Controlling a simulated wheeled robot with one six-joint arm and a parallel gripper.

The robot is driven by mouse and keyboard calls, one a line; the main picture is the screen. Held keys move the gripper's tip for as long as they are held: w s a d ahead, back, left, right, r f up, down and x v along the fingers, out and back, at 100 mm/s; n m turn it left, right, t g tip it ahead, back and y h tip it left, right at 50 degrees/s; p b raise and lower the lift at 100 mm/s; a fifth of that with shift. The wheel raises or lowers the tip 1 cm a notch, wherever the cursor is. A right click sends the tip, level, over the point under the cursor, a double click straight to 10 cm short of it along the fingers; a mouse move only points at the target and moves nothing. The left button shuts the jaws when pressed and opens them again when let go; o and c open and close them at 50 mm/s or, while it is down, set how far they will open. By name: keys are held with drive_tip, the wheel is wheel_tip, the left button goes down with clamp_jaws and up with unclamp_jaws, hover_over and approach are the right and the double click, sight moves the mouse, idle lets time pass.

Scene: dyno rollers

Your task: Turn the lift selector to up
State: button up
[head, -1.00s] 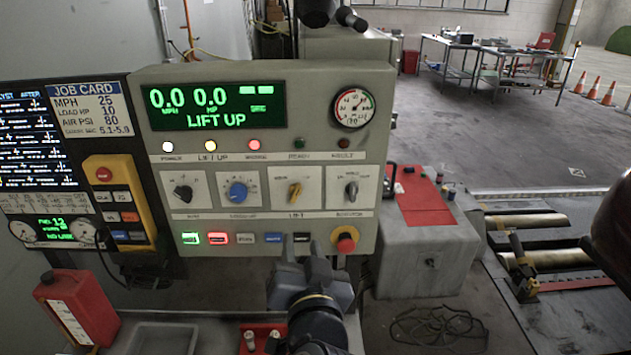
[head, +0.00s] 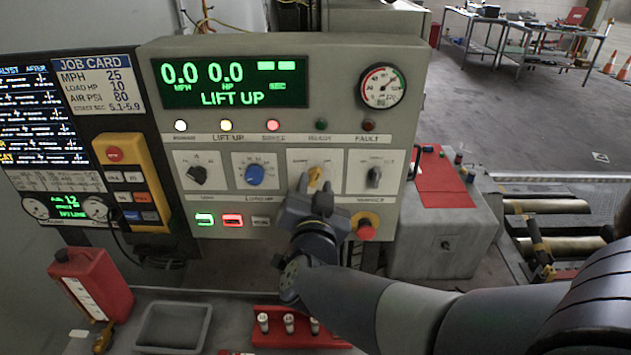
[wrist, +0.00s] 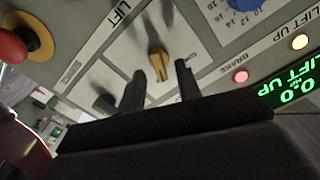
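The lift selector is a yellow knob (head: 315,176) on the grey console panel, third in the row of four dials. It also shows in the wrist view (wrist: 158,63), beside the LIFT label. My gripper (head: 317,192) is in front of it and partly covers its lower side in the head view. In the wrist view my gripper (wrist: 160,82) has its two dark fingers apart, one on each side of the knob's line. I cannot tell whether a finger touches the knob. The green display (head: 232,83) reads LIFT UP.
A red button (head: 365,228) on a yellow base is below right. A red bottle (head: 93,285), grey tray (head: 174,325) and red holder (head: 290,338) are below.

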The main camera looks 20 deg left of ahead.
drive_tip(key=shift+w+a, duration=0.1)
drive_tip(key=shift+w, duration=0.5)
drive_tip(key=shift+c, duration=0.4)
clamp_jaws()
